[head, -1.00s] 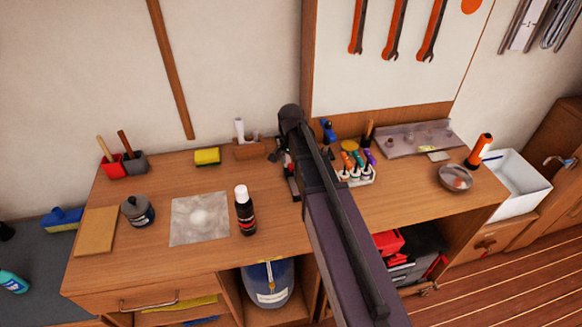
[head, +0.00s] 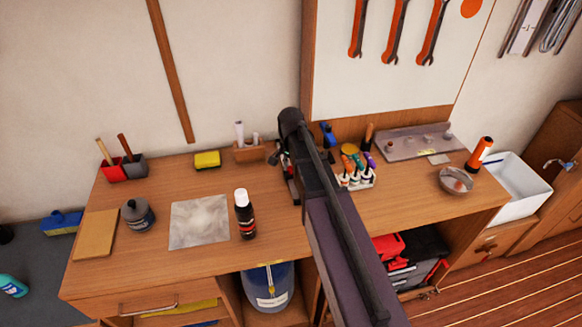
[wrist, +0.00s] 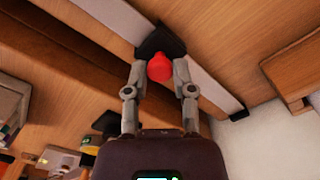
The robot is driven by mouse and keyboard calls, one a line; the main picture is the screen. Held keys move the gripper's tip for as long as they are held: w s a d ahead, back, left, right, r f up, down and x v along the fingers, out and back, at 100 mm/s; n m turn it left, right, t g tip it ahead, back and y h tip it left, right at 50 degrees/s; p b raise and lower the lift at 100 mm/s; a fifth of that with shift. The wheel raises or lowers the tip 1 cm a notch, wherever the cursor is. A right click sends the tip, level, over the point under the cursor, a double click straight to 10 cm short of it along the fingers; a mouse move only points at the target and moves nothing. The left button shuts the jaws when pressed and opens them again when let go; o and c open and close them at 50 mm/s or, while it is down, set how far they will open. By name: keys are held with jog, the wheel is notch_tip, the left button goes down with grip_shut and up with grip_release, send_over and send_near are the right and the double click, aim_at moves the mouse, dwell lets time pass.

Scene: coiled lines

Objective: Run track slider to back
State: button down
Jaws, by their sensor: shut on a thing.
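In the wrist view my gripper (wrist: 160,70) is shut on the red knob (wrist: 160,72) of the black track slider (wrist: 160,42). The slider sits on a pale grey track (wrist: 212,88) that runs diagonally along the wooden bench top. A black end cap (wrist: 238,112) closes the track's lower right end, and the slider is some way from it. Only a sliver of the track (head: 292,190) shows there, just left of my arm.
A black bottle (head: 245,215) stands left of my arm. A rack of coloured bottles (head: 355,178) stands close on the right. A wooden holder (head: 249,153) and a yellow sponge (head: 207,160) are near the wall.

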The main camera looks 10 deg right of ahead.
jog(key=w, duration=1.6)
jog(key=shift+c, duration=2.3)
grip_release()
jog(key=shift+s, duration=0.1)
jog(key=shift+s, duration=0.15)
